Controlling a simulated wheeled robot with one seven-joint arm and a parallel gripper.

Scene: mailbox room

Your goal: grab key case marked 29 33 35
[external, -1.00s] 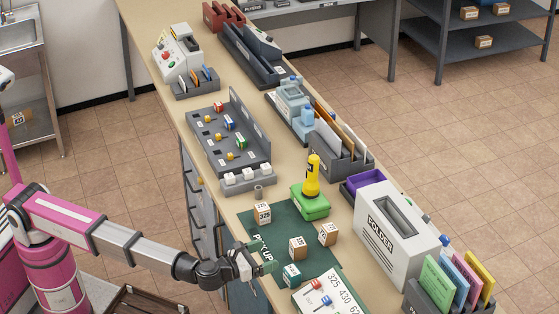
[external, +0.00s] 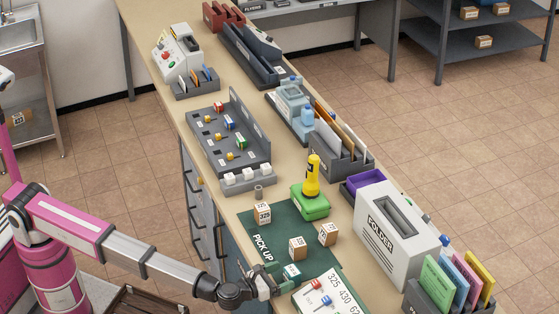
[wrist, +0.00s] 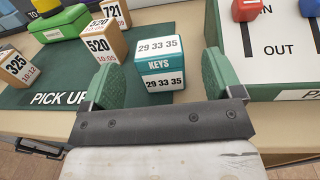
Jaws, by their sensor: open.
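The key case (wrist: 160,64) is a small white and teal box marked "29 33 35" and "KEYS". It stands upright on the near edge of the green pick-up mat (wrist: 40,97). In the external view the key case (external: 291,272) is small, just beyond my gripper. My gripper (wrist: 163,72) is open, with green fingers to the left and right of the case.
Boxes marked 520 (wrist: 105,40), 325 (wrist: 15,67) and 721 (wrist: 116,12) stand left of the case on the mat. A white IN/OUT board (wrist: 272,45) with red and blue pieces lies close to the right. A green case (external: 310,204) with a yellow item stands behind.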

